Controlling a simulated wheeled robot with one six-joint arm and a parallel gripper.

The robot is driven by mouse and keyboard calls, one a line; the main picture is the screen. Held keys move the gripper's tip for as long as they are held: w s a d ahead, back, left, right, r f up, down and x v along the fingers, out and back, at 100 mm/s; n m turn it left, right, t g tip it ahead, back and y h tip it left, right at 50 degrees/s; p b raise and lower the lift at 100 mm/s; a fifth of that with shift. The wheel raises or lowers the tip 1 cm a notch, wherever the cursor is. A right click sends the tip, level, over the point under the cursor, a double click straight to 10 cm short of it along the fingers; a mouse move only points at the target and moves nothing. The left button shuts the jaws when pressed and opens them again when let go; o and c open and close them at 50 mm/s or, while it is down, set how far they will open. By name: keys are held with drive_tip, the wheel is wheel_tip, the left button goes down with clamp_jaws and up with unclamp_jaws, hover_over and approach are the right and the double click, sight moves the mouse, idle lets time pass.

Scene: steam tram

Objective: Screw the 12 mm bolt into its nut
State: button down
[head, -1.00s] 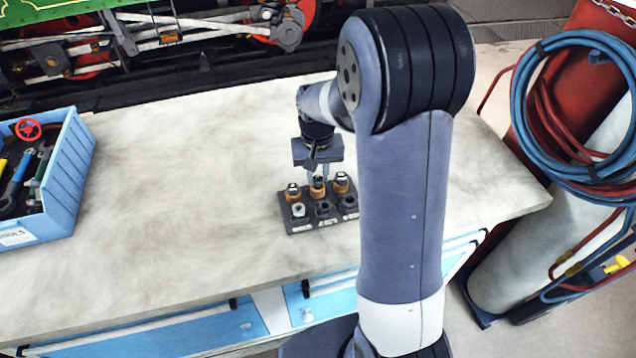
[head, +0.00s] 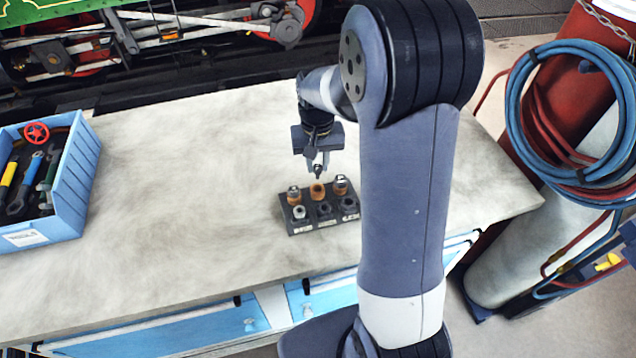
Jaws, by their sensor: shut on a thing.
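A dark block (head: 287,222) stands on the bench under my gripper. Its back row has three orange-brown holders: the left one (head: 294,194) and the right one (head: 341,183) each carry a bolt, and the middle one (head: 317,191) is empty. The front row holds three nuts: a light one at left (head: 299,212), and dark ones in the middle (head: 324,208) and at right (head: 348,203). My gripper (head: 317,168) points down, shut on a small dark bolt (head: 318,173) just above the middle holder. The labels on the block are too small to read, so sizes cannot be told.
A blue tool crate (head: 75,190) stands at the bench's left end. The pale bench top (head: 190,190) between crate and block is clear. A gas cylinder with coiled hoses (head: 520,110) stands off the bench at right. Locomotive running gear lies behind.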

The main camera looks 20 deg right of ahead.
drive_tip(key=shift+a+r, duration=0.1)
drive_tip(key=shift+r, duration=0.05)
drive_tip(key=s+a+f+b, duration=0.1)
drive_tip(key=s+a+b, duration=0.1)
drive_tip(key=s+a, duration=0.4)
drive_tip(key=shift+f, duration=0.35)
idle(0.3)
drive_tip(key=shift+s, duration=0.1)
